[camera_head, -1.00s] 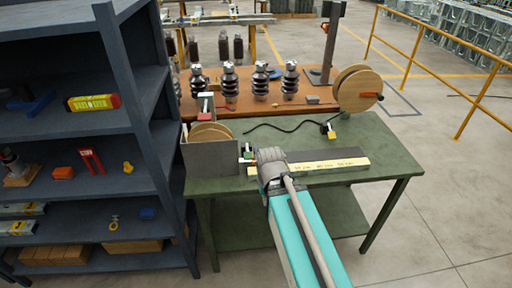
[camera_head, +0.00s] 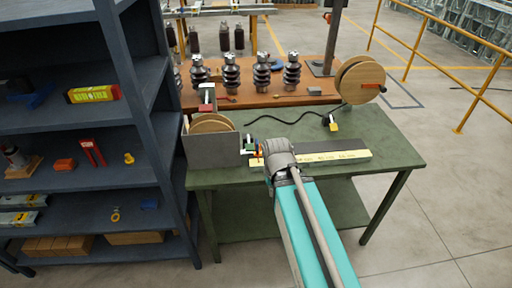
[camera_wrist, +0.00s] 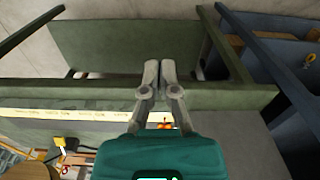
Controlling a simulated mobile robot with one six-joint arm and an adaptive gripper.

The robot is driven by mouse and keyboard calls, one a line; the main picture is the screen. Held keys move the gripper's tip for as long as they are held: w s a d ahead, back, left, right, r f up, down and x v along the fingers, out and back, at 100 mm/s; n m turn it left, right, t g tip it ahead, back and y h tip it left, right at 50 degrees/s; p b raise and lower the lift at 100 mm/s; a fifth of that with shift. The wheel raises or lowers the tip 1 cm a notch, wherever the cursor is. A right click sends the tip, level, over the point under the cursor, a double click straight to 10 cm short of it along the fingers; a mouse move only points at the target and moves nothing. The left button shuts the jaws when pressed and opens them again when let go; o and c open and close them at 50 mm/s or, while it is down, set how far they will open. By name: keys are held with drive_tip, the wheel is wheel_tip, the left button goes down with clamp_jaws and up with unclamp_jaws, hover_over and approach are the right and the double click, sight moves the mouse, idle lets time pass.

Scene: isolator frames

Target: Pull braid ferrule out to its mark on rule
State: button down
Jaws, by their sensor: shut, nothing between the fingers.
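The rule is a pale yellow strip with dark marks (camera_head: 335,156) along the front of the green bench; it also shows in the wrist view (camera_wrist: 60,115). A small orange-red piece (camera_head: 256,160), possibly the braid ferrule, sits at the rule's left end beside my wrist. An orange piece also shows in the wrist view (camera_wrist: 166,125), partly hidden by my gripper. My gripper (camera_wrist: 159,68) is shut and empty, its fingertips over the bench's front edge, apart from the orange piece. In the head view my wrist hides the fingers. I cannot make out the braid itself.
A grey box (camera_head: 212,152) with a wooden reel stands at the bench's left, a small green-and-white fitting (camera_head: 249,146) at its right side. A black cable (camera_head: 285,124) and a larger reel (camera_head: 358,80) are behind. A dark shelf (camera_head: 150,130) stands close on the left.

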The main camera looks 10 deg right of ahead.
idle(0.3)
drive_tip(key=c, duration=1.1)
unclamp_jaws()
drive_tip(key=shift+w, duration=0.1)
drive_tip(key=shift+o, duration=1.1)
drive_tip(key=shift+w+r, duration=0.1)
drive_tip(key=shift+w, duration=0.15)
drive_tip(key=o, duration=0.8)
drive_tip(key=w+n, duration=0.1)
drive_tip(key=w, duration=0.1)
drive_tip(key=w+r+n+p, duration=0.1)
drive_tip(key=w, duration=0.1)
drive_tip(key=w+n, duration=0.1)
drive_tip(key=w, duration=0.1)
drive_tip(key=shift+w+r+p, duration=0.3)
drive_tip(key=shift+w+p, duration=0.05)
drive_tip(key=shift+p, duration=0.05)
drive_tip(key=shift+o, duration=0.2)
wheel_tip(320, 180, up, 5)
drive_tip(key=n+p, duration=0.5)
drive_tip(key=n, duration=0.9)
hover_over(257, 141)
wheel_tip(257, 141, down, 14)
drive_tip(key=b, duration=1.3)
drive_tip(key=shift+r+b, duration=0.1)
drive_tip(key=shift+b, duration=0.25)
